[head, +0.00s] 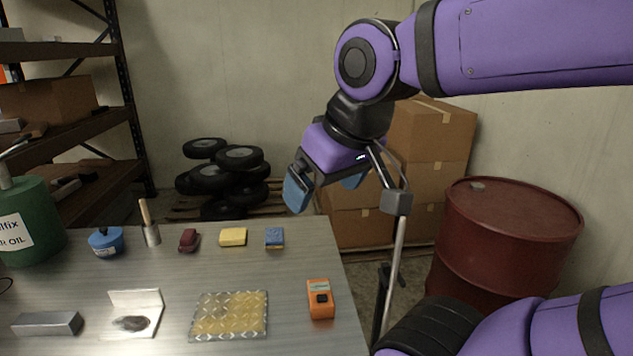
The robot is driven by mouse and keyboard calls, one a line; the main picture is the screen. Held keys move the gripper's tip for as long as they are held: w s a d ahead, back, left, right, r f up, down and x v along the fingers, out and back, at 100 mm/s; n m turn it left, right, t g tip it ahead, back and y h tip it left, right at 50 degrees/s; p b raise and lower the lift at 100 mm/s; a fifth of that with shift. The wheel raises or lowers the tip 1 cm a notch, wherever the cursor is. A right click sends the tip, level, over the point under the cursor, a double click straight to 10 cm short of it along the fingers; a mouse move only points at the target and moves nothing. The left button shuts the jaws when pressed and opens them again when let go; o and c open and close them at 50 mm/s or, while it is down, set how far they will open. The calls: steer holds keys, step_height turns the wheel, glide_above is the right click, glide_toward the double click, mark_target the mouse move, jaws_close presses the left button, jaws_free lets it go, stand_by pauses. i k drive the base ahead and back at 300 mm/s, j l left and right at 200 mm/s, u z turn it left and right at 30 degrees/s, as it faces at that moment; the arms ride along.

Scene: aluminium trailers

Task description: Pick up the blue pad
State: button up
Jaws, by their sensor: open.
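A small blue pad (274,236) with a yellowish edge lies flat near the back right corner of the metal table (170,285). It is just right of a yellow block. My gripper (325,187) is open, with blue fingertips spread apart. It is in the air above and to the right of the pad, not touching it. I see nothing between the fingers.
A yellow block (233,237), dark red item (189,240), brush (150,228) and blue container (106,242) line the back. An orange device (320,299) and patterned plate (229,315) lie nearer. A red barrel (505,240) stands right of the table.

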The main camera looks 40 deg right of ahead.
mark_target(274, 236)
steer(key=i+j+z, duration=0.15)
steer(key=j+z, duration=0.15)
steer(key=i+j+z, duration=0.25)
steer(key=j+z, duration=0.6)
steer(key=j, duration=0.1)
